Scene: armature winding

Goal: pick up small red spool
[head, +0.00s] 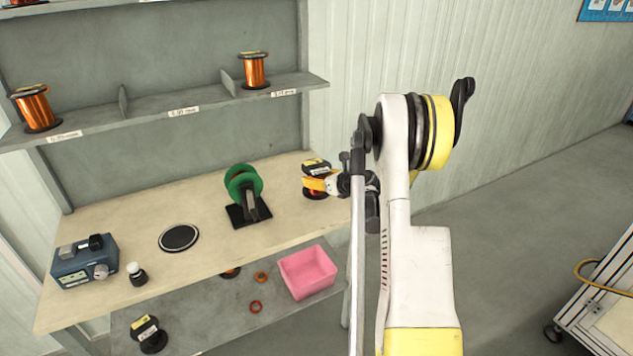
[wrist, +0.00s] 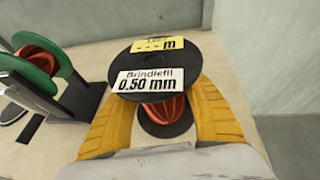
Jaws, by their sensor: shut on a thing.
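The small red spool (wrist: 152,72) has black flanges, red winding and a label reading "Brindlefil 0.50 mm". In the wrist view it stands upright between the yellow fingers of my gripper (wrist: 162,115). My gripper is shut on it, with one finger on each side. In the head view the spool (head: 316,165) is at the right end of the wooden bench top, with my gripper (head: 322,183) around it from the right. I cannot tell whether its lower flange touches the bench.
A green reel on a black stand (head: 243,192) is left of the spool. A round black-rimmed disc (head: 179,238), a blue device (head: 84,264) and a small bottle (head: 137,274) lie farther left. A pink bin (head: 308,271) is on the lower shelf. Copper spools (head: 254,71) stand on the upper shelf.

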